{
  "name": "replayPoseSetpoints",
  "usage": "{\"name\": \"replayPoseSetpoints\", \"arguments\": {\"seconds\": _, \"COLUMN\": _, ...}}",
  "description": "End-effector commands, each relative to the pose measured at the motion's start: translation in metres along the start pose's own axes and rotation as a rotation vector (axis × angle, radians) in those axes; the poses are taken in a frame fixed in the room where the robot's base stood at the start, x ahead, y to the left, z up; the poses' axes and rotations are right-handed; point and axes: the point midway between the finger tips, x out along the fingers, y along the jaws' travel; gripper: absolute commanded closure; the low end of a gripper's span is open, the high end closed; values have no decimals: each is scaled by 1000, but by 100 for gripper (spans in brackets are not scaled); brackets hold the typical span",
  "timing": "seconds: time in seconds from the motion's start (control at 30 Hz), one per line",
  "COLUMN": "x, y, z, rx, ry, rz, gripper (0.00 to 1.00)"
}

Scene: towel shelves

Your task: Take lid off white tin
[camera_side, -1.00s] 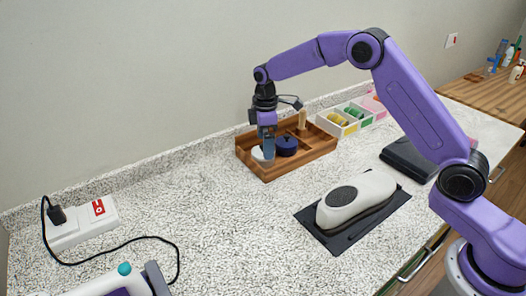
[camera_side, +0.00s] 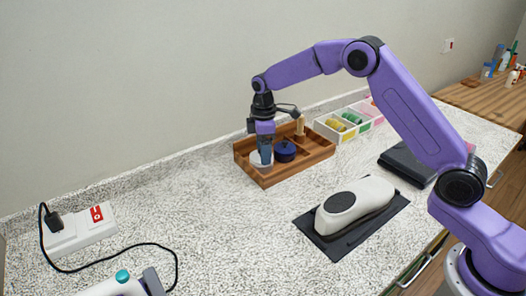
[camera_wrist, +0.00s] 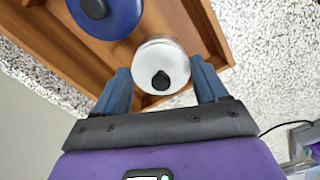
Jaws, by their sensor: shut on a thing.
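The white tin (camera_side: 255,158) stands in the left part of the wooden tray (camera_side: 264,181). In the wrist view, its round white lid (camera_wrist: 150,52) with a black teardrop knob shows from above. My gripper (camera_side: 265,160) points down over the tin, with one blue finger on each side of the lid in the wrist view (camera_wrist: 162,82). It is shut on the lid. The lid appears seated on the tin; the tin's lower wall is mostly hidden.
A dark blue lidded pot (camera_side: 285,152) stands close to the right of the tin in the tray. A wooden upright piece (camera_side: 300,126) is behind it. Divided bins (camera_side: 341,126) stand behind right. A white iron-like object (camera_side: 352,199) lies in front.

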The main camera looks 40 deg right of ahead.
Motion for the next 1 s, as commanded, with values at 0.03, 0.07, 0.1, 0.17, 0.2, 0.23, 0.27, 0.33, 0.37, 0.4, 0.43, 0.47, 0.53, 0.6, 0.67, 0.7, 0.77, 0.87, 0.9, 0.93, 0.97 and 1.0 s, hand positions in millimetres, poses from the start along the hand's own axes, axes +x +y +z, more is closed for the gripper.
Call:
{"name": "replayPoseSetpoints", "arguments": {"seconds": 0.03, "x": -4, "y": 0, "z": 0, "rx": 0, "ry": 2, "rz": 2, "gripper": 56}}
{"name": "replayPoseSetpoints", "arguments": {"seconds": 0.07, "x": -7, "y": 1, "z": -1, "rx": 0, "ry": 3, "rz": 3, "gripper": 56}}
{"name": "replayPoseSetpoints", "arguments": {"seconds": 0.1, "x": -11, "y": 1, "z": -1, "rx": 0, "ry": 2, "rz": 3, "gripper": 56}}
{"name": "replayPoseSetpoints", "arguments": {"seconds": 0.17, "x": -19, "y": 1, "z": -1, "rx": 0, "ry": 3, "rz": 4, "gripper": 56}}
{"name": "replayPoseSetpoints", "arguments": {"seconds": 0.2, "x": -26, "y": 1, "z": -1, "rx": 0, "ry": 4, "rz": 4, "gripper": 56}}
{"name": "replayPoseSetpoints", "arguments": {"seconds": 0.23, "x": -31, "y": 0, "z": 0, "rx": 0, "ry": 3, "rz": 4, "gripper": 56}}
{"name": "replayPoseSetpoints", "arguments": {"seconds": 0.27, "x": -34, "y": -4, "z": 2, "rx": 0, "ry": 2, "rz": 2, "gripper": 56}}
{"name": "replayPoseSetpoints", "arguments": {"seconds": 0.33, "x": -44, "y": -11, "z": 8, "rx": 0, "ry": 2, "rz": 3, "gripper": 56}}
{"name": "replayPoseSetpoints", "arguments": {"seconds": 0.37, "x": -49, "y": -14, "z": 10, "rx": 0, "ry": 3, "rz": 3, "gripper": 56}}
{"name": "replayPoseSetpoints", "arguments": {"seconds": 0.4, "x": -56, "y": -19, "z": 13, "rx": -1, "ry": 3, "rz": 4, "gripper": 56}}
{"name": "replayPoseSetpoints", "arguments": {"seconds": 0.43, "x": -62, "y": -23, "z": 16, "rx": -1, "ry": 3, "rz": 4, "gripper": 56}}
{"name": "replayPoseSetpoints", "arguments": {"seconds": 0.47, "x": -67, "y": -27, "z": 19, "rx": -1, "ry": 3, "rz": 4, "gripper": 56}}
{"name": "replayPoseSetpoints", "arguments": {"seconds": 0.53, "x": -80, "y": -36, "z": 25, "rx": 0, "ry": 3, "rz": 3, "gripper": 56}}
{"name": "replayPoseSetpoints", "arguments": {"seconds": 0.6, "x": -92, "y": -46, "z": 32, "rx": 0, "ry": 3, "rz": 3, "gripper": 56}}
{"name": "replayPoseSetpoints", "arguments": {"seconds": 0.67, "x": -96, "y": -56, "z": 40, "rx": 1, "ry": 1, "rz": 1, "gripper": 56}}
{"name": "replayPoseSetpoints", "arguments": {"seconds": 0.7, "x": -98, "y": -63, "z": 45, "rx": 1, "ry": 1, "rz": 1, "gripper": 56}}
{"name": "replayPoseSetpoints", "arguments": {"seconds": 0.77, "x": -104, "y": -72, "z": 51, "rx": 0, "ry": 2, "rz": 2, "gripper": 56}}
{"name": "replayPoseSetpoints", "arguments": {"seconds": 0.87, "x": -111, "y": -85, "z": 60, "rx": -1, "ry": 2, "rz": 2, "gripper": 56}}
{"name": "replayPoseSetpoints", "arguments": {"seconds": 0.9, "x": -113, "y": -90, "z": 63, "rx": -1, "ry": 2, "rz": 2, "gripper": 56}}
{"name": "replayPoseSetpoints", "arguments": {"seconds": 0.93, "x": -115, "y": -93, "z": 66, "rx": -1, "ry": 2, "rz": 2, "gripper": 56}}
{"name": "replayPoseSetpoints", "arguments": {"seconds": 0.97, "x": -116, "y": -96, "z": 68, "rx": -1, "ry": 2, "rz": 2, "gripper": 56}}
{"name": "replayPoseSetpoints", "arguments": {"seconds": 1.0, "x": -118, "y": -100, "z": 71, "rx": 0, "ry": 1, "rz": 2, "gripper": 56}}
